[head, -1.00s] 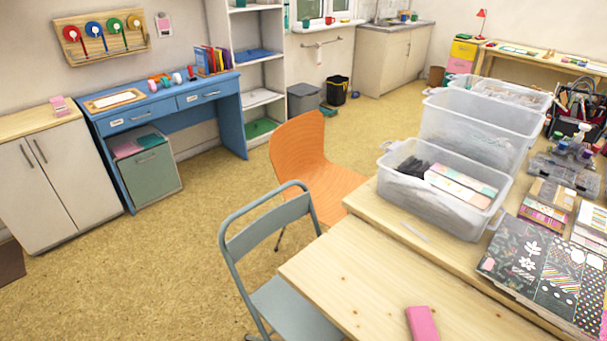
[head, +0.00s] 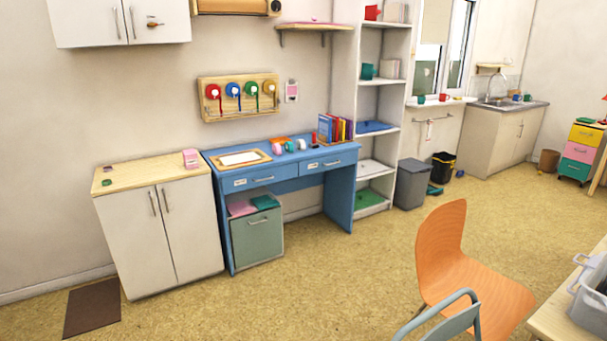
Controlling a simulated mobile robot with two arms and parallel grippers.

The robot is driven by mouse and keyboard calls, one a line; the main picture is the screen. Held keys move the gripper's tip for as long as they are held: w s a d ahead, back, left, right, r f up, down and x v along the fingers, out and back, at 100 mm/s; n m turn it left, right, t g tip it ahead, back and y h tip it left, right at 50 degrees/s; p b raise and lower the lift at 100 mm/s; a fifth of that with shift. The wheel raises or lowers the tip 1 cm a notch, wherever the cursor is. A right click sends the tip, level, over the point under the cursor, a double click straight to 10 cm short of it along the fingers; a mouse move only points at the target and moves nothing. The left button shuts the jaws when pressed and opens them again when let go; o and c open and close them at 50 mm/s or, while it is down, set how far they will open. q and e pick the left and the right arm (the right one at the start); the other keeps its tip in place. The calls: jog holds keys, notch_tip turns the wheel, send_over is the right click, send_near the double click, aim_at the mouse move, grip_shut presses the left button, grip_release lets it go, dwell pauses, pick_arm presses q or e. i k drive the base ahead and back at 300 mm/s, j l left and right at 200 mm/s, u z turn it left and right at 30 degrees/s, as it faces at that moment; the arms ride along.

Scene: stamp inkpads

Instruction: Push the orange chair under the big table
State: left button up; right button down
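The orange chair (head: 447,262) stands on the floor at the lower right of the head view, its seat reaching toward the table. Its legs are mostly hidden by the seat and by a grey-blue chair in front of it. Only a corner of the light wooden big table (head: 553,318) shows at the lower right edge. A strip of floor shows between the orange seat and the table. Neither of my grippers is in view.
A grey-blue metal chair (head: 446,318) stands in front of the orange chair. A blue desk (head: 339,197), a white cabinet (head: 165,236) and shelves (head: 376,150) line the wall. The floor (head: 250,310) at left and centre is open.

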aim_at(443, 269)
jog(key=i+j+u, duration=0.15)
jog(key=i+j, duration=0.15)
jog(key=i, duration=0.2)
jog(key=i+j+u, duration=0.2)
jog(key=i, duration=0.3)
jog(key=i+j+u, duration=0.15)
jog(key=i, duration=0.35)
